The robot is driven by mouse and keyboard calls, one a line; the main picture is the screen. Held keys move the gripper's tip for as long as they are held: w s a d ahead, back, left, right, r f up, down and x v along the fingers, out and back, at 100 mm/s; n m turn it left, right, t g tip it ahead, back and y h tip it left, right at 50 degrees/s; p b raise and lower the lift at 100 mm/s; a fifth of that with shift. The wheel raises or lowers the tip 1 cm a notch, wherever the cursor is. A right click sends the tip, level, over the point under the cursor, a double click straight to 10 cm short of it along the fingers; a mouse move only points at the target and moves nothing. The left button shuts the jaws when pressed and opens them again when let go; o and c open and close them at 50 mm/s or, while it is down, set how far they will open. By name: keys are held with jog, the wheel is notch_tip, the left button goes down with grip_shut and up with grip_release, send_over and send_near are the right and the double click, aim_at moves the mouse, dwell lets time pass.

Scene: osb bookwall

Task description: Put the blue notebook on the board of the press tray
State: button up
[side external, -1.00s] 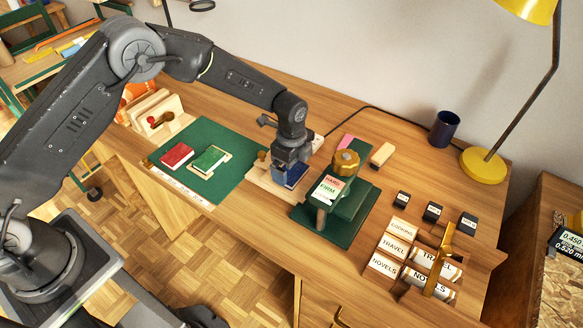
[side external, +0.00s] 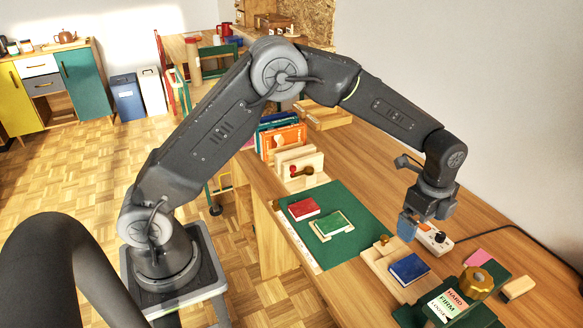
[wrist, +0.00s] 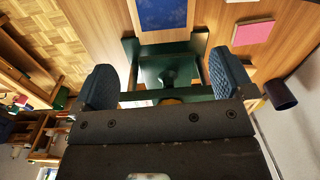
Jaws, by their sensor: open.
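The blue notebook (side external: 409,269) lies flat on a pale wooden board (side external: 377,264), apparently the press tray's, which has a round wooden knob at its back edge. In the wrist view the blue notebook (wrist: 163,14) lies on the pale board (wrist: 134,17) at the top edge, partly cut off. My gripper (side external: 422,225) is raised above and behind the notebook, clear of it. In the wrist view my gripper (wrist: 165,84) has its two blue pads wide apart with nothing between them.
The green press (side external: 451,306) with a brass knob (side external: 477,282) stands right beside the board. A green mat (side external: 338,248) holds a red notebook (side external: 303,208) and a green notebook (side external: 332,223). A pink block (side external: 480,257) and a white device (side external: 434,238) lie behind.

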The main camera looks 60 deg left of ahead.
jog(key=s+a+r+n+t, duration=0.1)
jog(key=s+a+r+n, duration=0.3)
jog(key=s+r, duration=0.3)
jog(key=s+a+r+n+t, duration=0.1)
jog(key=s+a+r+n, duration=0.3)
jog(key=r, duration=0.4)
jog(key=s+a+r+n+t, duration=0.1)
jog(key=s+a+n+t, duration=0.2)
jog(key=s+n, duration=0.6)
jog(key=s+a, duration=0.1)
jog(key=s, duration=0.8)
jog(key=shift+r, duration=0.15)
